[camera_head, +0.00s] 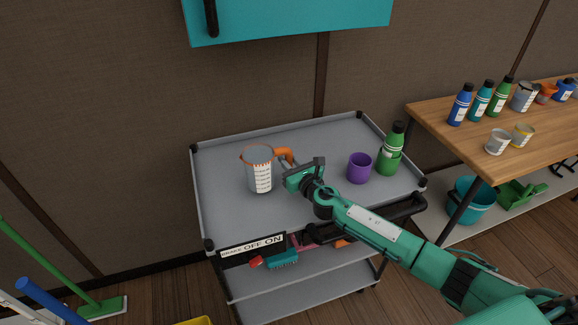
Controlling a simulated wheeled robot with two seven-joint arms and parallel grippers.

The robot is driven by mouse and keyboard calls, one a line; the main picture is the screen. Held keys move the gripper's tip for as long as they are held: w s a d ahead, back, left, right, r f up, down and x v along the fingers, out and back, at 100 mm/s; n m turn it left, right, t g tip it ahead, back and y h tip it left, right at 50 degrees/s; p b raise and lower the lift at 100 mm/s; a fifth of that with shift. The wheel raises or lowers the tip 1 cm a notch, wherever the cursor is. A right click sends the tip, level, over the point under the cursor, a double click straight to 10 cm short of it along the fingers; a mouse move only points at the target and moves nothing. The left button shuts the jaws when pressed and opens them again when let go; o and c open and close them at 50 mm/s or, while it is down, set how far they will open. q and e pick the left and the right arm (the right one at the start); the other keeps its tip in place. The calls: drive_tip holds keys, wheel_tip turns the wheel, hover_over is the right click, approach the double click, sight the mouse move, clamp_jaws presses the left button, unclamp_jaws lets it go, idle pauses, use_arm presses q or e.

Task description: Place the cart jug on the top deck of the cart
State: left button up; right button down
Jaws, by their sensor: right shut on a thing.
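The cart jug (258,172) is a clear measuring jug with an orange rim and handle and white markings. It is upright at the left-middle of the cart's grey top deck (225,215); its base looks to be on or just above the deck, and I cannot tell which. My right gripper (291,168) is shut on the jug's orange handle (283,154), at the jug's right side. The gripper hides part of the handle. My left gripper is not in view.
A purple cup (359,168) and a green bottle (392,150) stand on the deck's right side. A wooden table (463,142) with bottles and jugs is at right. A teal cabinet (290,15) hangs above. Brushes lie on the cart's lower shelf. A green broom (60,262) is at left.

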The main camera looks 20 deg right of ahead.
drive_tip(key=shift+f, duration=0.45)
drive_tip(key=shift+f, duration=0.1)
drive_tip(key=shift+f, duration=0.2)
drive_tip(key=c, duration=1.3)
unclamp_jaws()
drive_tip(key=shift+r, duration=0.1)
drive_tip(key=shift+o, duration=0.2)
drive_tip(key=shift+r, duration=0.25)
drive_tip(key=shift+s+d+f, duration=0.1)
drive_tip(key=shift+s, duration=0.2)
drive_tip(key=b+v, duration=0.1)
drive_tip(key=v, duration=1)
drive_tip(key=shift+s+d, duration=0.1)
drive_tip(key=shift+s, duration=0.1)
